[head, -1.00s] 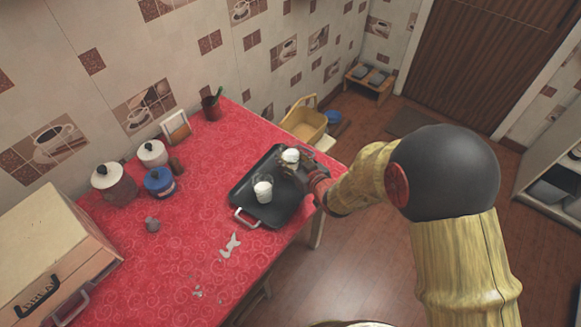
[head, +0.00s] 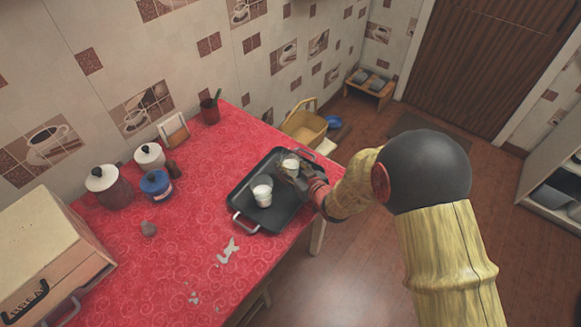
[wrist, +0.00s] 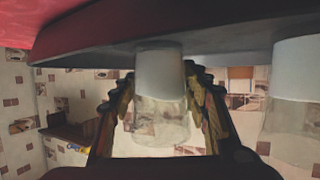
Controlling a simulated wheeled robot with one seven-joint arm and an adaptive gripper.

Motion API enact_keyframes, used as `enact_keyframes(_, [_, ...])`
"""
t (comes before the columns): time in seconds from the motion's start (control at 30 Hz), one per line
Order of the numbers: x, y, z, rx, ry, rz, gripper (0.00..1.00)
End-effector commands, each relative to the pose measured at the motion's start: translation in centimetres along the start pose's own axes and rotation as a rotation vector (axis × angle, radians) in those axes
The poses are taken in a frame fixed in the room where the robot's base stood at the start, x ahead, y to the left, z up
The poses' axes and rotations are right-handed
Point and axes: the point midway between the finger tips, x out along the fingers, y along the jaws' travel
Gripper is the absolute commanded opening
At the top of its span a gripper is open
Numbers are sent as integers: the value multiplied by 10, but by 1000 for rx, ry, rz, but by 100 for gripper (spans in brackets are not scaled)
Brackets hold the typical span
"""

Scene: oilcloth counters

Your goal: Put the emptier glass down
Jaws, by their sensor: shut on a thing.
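My gripper (head: 287,170) is shut on a clear glass (head: 290,163) with white liquid in its lower part. It holds this glass upright at the right back part of the dark tray (head: 240,207). The wrist view is upside down; there the held glass (wrist: 160,85) is between the two fingers, its base at or very near the tray (wrist: 100,50); I cannot tell if it touches. A second glass (head: 262,193) with white liquid stands on the tray to the front left. It shows at the right of the wrist view (wrist: 298,70).
The tray lies on a red patterned counter (head: 190,220), near its right edge. White spills (head: 229,249) lie in front of it. A yellow basket (head: 303,128) is behind.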

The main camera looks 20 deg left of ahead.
Motion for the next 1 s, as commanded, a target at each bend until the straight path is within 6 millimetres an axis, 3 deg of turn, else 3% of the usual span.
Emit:
enact_keyframes(0.03, [1, 0, 1, 0, 2, 0, 10])
enact_keyframes(0.07, [1, 0, 2, 0, 0, 0, 48])
enact_keyframes(0.3, [0, 0, 1, 0, 0, 0, 62])
enact_keyframes(0.77, [-3, 0, -3, 0, -1, 0, 65])
enact_keyframes(1.0, [-46, 1, -4, 1, -1, 2, 65])
